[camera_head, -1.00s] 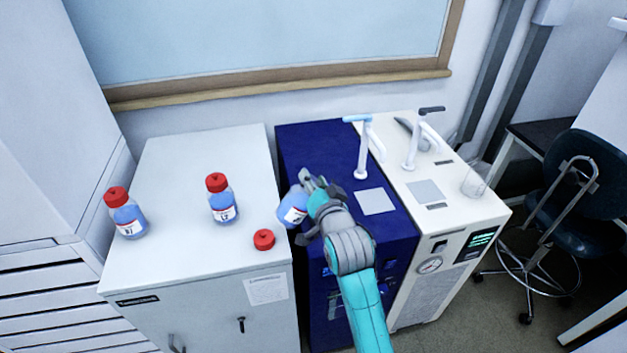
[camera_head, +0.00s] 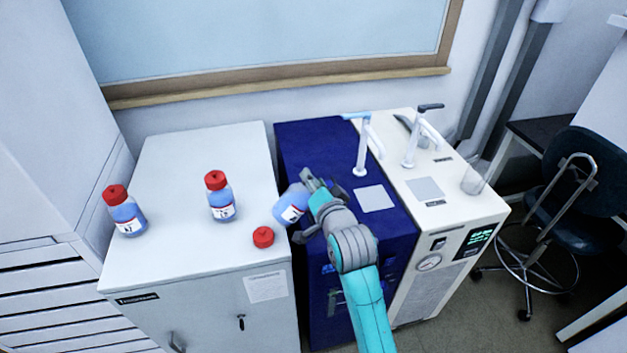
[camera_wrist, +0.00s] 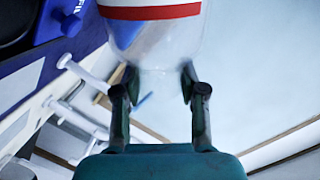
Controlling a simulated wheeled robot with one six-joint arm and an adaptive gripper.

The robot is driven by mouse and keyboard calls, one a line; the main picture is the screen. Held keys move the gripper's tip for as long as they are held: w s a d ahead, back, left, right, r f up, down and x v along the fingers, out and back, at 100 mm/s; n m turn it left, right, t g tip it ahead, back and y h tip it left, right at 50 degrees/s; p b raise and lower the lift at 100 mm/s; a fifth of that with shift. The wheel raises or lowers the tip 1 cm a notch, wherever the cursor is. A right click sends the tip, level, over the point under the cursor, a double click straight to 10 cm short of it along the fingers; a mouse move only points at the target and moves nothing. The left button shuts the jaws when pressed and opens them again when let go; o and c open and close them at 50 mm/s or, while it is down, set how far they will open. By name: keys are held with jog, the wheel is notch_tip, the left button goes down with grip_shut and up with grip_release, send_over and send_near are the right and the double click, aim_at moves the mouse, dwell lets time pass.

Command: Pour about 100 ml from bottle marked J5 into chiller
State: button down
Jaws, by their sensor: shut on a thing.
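My gripper (camera_head: 312,206) is shut on a clear bottle (camera_head: 291,206) of blue liquid with a white and red label. The bottle is tilted over the left part of the dark blue unit (camera_head: 318,139), its base toward the left. Its mouth is hidden behind my gripper, and its label mark is unreadable. In the wrist view my fingers (camera_wrist: 160,92) grip the clear bottle (camera_wrist: 165,50) below its red-striped label (camera_wrist: 150,11). I cannot tell whether liquid is flowing.
A loose red cap (camera_head: 263,237) lies on the white cabinet (camera_head: 190,265). Two red-capped bottles, one left (camera_head: 126,213) and one middle (camera_head: 220,198), stand there. A white unit (camera_head: 455,205) with gauge and display adjoins the blue one. Taps (camera_head: 361,150) rise behind my gripper.

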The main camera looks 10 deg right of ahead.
jog(key=shift+f, duration=0.15)
dwell(0.3)
jog(key=shift+d+f+m, duration=0.1)
jog(key=shift+f+m, duration=0.25)
jog(key=shift+m, duration=0.25)
jog(key=shift+d+f+m, duration=0.15)
jog(key=shift+f+m, duration=0.35)
jog(key=shift+w+d+f+m+g+y, duration=0.1)
jog(key=shift+f+m+g+y, duration=0.2)
jog(key=shift+f+m+y, duration=0.15)
dwell(0.4)
jog(key=shift+f, duration=0.1)
jog(key=shift+d+f+m, duration=0.15)
jog(key=shift+f+m, duration=0.25)
jog(key=shift+m, duration=0.15)
